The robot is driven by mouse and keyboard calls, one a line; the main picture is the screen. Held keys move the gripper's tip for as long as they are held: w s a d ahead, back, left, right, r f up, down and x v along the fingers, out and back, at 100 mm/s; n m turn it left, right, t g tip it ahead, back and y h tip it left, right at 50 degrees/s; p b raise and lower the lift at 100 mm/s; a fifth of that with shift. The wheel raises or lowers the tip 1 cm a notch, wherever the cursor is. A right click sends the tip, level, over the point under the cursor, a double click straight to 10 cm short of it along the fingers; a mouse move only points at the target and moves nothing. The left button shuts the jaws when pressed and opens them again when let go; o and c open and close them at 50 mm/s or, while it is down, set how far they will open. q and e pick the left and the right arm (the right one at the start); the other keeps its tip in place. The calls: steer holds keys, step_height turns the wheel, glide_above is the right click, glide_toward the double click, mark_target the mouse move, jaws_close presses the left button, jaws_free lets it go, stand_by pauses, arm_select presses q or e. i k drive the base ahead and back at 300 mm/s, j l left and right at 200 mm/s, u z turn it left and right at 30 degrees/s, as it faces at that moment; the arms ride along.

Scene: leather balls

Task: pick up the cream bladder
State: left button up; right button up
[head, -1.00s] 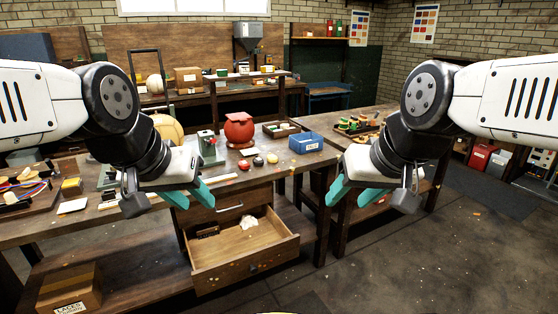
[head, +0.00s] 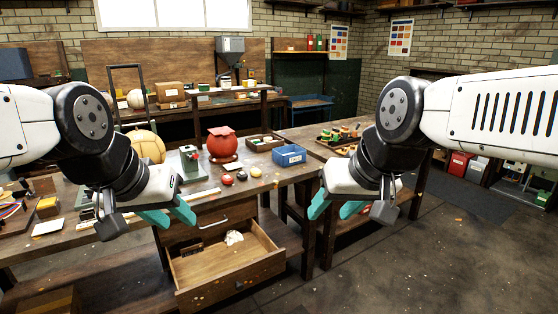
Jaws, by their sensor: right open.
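A small crumpled pale thing, which looks like the cream bladder (head: 234,238), lies in the open wooden drawer (head: 233,274) under the workbench, toward its back. It is small here and its shape is hard to make out. My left gripper (head: 169,216) is open and empty, to the left of the drawer in the picture. My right gripper (head: 335,207) is open and empty, to the right of the drawer in the picture. Neither gripper touches the pale thing.
A second table with a tray (head: 340,141) stands at the right. The floor at right front is clear.

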mark_target(255, 172)
steer(key=i+l+u, duration=0.1)
steer(key=u, duration=0.35)
steer(key=l+u, duration=0.1)
steer(key=u, duration=0.3)
steer(key=i+l+u, duration=0.1)
steer(key=u, duration=0.35)
steer(key=i+l+u, duration=0.1)
steer(key=l+u, duration=0.25)
steer(key=l, duration=0.65)
steer(key=l+u, duration=0.35)
steer(key=l, duration=2.15)
